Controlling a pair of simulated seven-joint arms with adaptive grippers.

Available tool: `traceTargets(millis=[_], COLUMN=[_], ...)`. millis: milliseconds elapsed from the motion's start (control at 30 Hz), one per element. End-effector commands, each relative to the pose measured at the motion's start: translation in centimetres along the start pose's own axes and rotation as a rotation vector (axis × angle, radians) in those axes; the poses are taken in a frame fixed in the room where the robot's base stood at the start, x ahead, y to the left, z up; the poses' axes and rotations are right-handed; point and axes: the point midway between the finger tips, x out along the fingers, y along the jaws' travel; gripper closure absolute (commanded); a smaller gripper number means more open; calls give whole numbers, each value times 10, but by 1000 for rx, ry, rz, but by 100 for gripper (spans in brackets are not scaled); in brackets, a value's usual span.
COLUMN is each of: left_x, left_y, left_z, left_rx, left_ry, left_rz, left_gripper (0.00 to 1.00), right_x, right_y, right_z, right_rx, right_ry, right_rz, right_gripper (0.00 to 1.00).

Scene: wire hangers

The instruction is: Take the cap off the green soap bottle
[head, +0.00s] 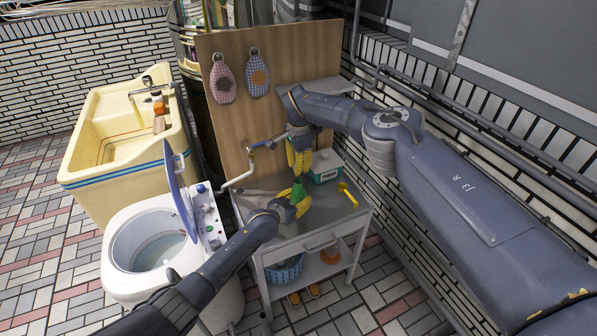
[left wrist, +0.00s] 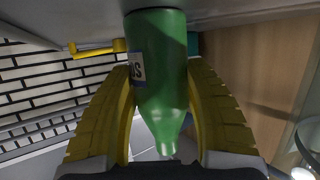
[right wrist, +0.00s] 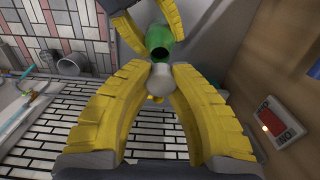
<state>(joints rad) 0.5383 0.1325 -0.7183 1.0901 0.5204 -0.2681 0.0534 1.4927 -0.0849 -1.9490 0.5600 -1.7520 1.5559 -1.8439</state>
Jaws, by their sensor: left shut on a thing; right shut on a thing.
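The green soap bottle (head: 297,191) is upright over the worktop, between the fingers of my left gripper (head: 293,197). In the left wrist view the green bottle (left wrist: 160,75) shows part of a label, and its narrow neck shows no cap. My right gripper (head: 300,167) is above the bottle, with a gap between them. In the right wrist view its fingertips are shut on a pale, rounded cap (right wrist: 158,82). Beyond the cap, the bottle's neck (right wrist: 160,52) shows a dark open mouth. The cap is hidden in the head view.
A white and green box (head: 325,166) stands behind the bottle on the metal worktop (head: 322,217). A yellow utensil (head: 347,193) lies to its right. A tap (head: 266,144) juts from the wooden board at the left. The open washing machine (head: 150,245) stands left of the worktop.

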Motion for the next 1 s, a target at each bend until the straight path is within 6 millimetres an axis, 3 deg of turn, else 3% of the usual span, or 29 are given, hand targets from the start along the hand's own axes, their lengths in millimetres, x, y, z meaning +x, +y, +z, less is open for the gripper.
traceTargets(millis=[333,367,567,1000], left_x=[0,0,0,-8], left_y=[0,0,0,1], left_z=[3,3,1,2], left_rx=[0,0,0,0], left_ry=[-4,-4,-2,-1], left_rz=[0,0,0,1], left_gripper=[100,48,25,25], right_x=[-5,-5,-5,-5], right_y=[0,0,0,0], right_z=[0,0,0,0], right_rx=[0,0,0,0], right_ry=[0,0,0,0], right_rz=[0,0,0,0], right_gripper=[100,100,100,100])
